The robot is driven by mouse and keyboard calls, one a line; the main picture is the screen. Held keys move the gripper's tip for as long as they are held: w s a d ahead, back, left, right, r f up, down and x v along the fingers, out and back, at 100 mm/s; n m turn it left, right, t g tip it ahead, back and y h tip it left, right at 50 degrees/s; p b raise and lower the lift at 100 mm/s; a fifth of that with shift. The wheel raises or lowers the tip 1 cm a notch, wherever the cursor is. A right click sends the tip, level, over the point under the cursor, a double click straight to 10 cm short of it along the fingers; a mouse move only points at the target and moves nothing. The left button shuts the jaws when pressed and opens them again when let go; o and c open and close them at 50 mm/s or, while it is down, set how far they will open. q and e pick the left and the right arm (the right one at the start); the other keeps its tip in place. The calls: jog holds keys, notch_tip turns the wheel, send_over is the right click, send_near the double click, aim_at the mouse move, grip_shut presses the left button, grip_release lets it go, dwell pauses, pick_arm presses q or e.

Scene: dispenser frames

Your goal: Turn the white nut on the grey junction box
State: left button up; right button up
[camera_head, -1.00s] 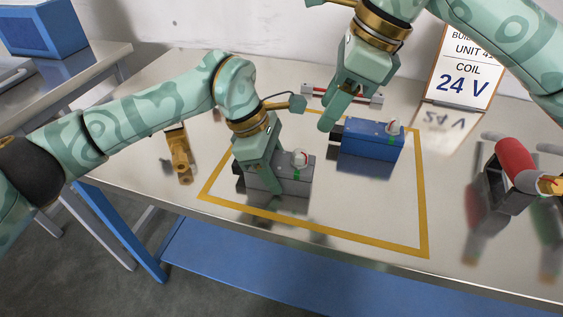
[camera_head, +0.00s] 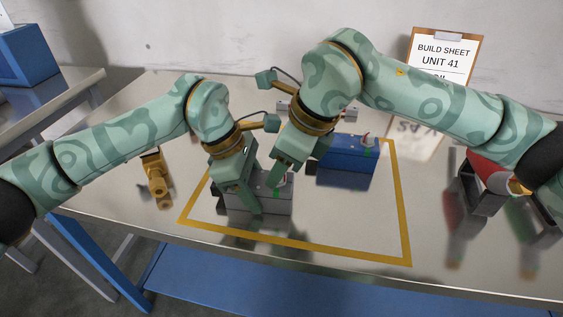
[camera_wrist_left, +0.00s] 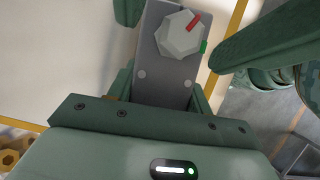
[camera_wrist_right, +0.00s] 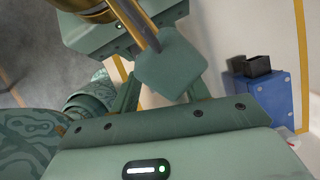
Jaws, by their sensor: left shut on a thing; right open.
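The grey junction box (camera_head: 275,207) stands inside the yellow outline in the head view. My left gripper (camera_head: 245,203) is shut on it, one finger along each side in the left wrist view. The white nut (camera_wrist_left: 180,36) sits on top of the box, with a red mark on it and a green mark (camera_wrist_left: 204,46) on the box beside it. My right gripper (camera_head: 282,174) is open at the nut and partly hides it in the head view. Its fingers show on either side of the nut in the left wrist view; I cannot tell whether they touch it. The right wrist view hides the nut.
A blue box (camera_head: 345,160) with its own white nut stands close right of my right gripper. A yellow bracket (camera_head: 156,180) lies left. A red cylinder in a cradle (camera_head: 487,172) and a build sheet stand (camera_head: 444,55) are at right. The front of the outlined area is clear.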

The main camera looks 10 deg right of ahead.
jog(key=shift+f, duration=0.15)
jog(key=c, duration=1)
jog(key=shift+m, duration=0.4)
jog(key=m+t+h, duration=0.1)
jog(key=m, duration=0.1)
jog(key=m+t, duration=0.1)
jog(key=m, duration=0.2)
jog(key=shift+s+a+m+h, duration=0.1)
jog(key=shift+a+m+h, duration=0.1)
jog(key=shift+m+h, duration=0.15)
jog(key=m+h, duration=0.1)
jog(key=m, duration=0.1)
jog(key=m+h, duration=0.1)
jog(key=m, duration=0.2)
jog(key=shift+a+m+t, duration=0.15)
jog(key=shift+m+t, duration=0.1)
jog(key=shift+t, duration=0.05)
